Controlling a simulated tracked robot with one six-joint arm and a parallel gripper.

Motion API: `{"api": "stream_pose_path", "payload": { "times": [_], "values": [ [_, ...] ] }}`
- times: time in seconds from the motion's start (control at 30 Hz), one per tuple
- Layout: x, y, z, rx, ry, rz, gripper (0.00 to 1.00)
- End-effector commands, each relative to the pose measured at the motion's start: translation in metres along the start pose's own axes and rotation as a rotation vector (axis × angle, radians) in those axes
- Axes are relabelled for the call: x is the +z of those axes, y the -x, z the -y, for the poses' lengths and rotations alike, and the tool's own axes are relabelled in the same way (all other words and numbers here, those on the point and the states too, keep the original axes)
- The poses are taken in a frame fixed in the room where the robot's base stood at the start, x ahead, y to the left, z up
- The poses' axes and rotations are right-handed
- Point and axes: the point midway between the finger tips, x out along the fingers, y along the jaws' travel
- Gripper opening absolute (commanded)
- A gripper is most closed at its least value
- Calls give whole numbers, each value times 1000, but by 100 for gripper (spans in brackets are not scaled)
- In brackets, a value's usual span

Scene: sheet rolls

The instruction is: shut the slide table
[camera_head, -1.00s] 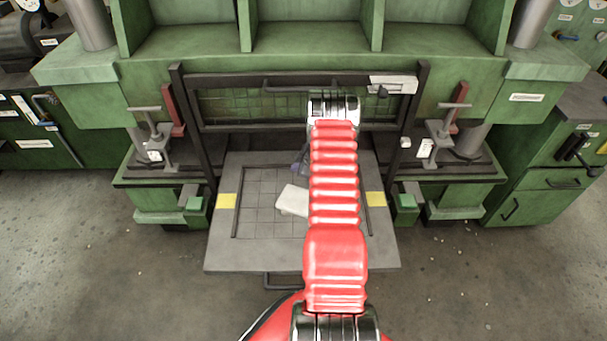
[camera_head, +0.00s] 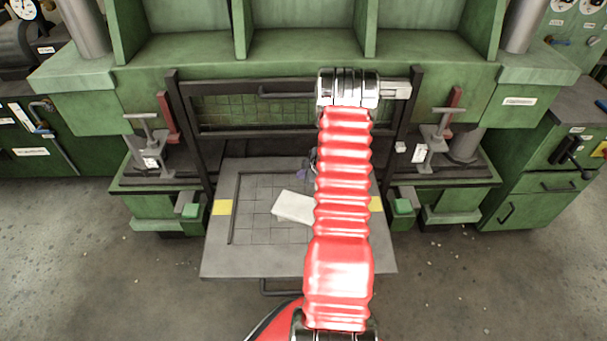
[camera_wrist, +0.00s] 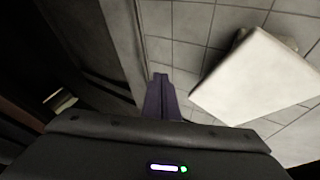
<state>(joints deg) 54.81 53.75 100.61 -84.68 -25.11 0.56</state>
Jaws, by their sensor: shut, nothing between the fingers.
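The slide table (camera_head: 220,262) is a grey plate with a tiled inset and yellow side marks. It sticks out toward me from the green press, with a dark bar handle (camera_head: 280,288) under its front edge. A pale flat block (camera_head: 293,207) lies on the inset; it also shows in the wrist view (camera_wrist: 258,80). My gripper (camera_wrist: 160,86) is shut and empty, its dark fingers just left of the block and over or near the inset's edge. In the head view my red arm hides most of the gripper, over the rear right part of the table.
A dark framed guard (camera_head: 255,110) with a mesh panel stands raised behind the table. Grey clamps stand on both sides, the left clamp (camera_head: 150,140) and the right clamp (camera_head: 432,145). The concrete floor (camera_head: 120,280) in front is clear.

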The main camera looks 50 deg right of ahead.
Motion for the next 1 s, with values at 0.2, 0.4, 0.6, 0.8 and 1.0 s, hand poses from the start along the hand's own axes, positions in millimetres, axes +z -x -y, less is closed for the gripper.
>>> {"api": "stream_pose_path", "payload": {
  "times": [0.2,0.4,0.6,0.8,1.0],
  "values": [
    [0,14,0,0,-2,0,0],
    [0,15,0,0,-1,0,0],
    [2,15,0,1,-4,8,8],
    [27,19,1,19,-72,114,22],
    [54,58,4,68,-254,339,34]
  ]
}}
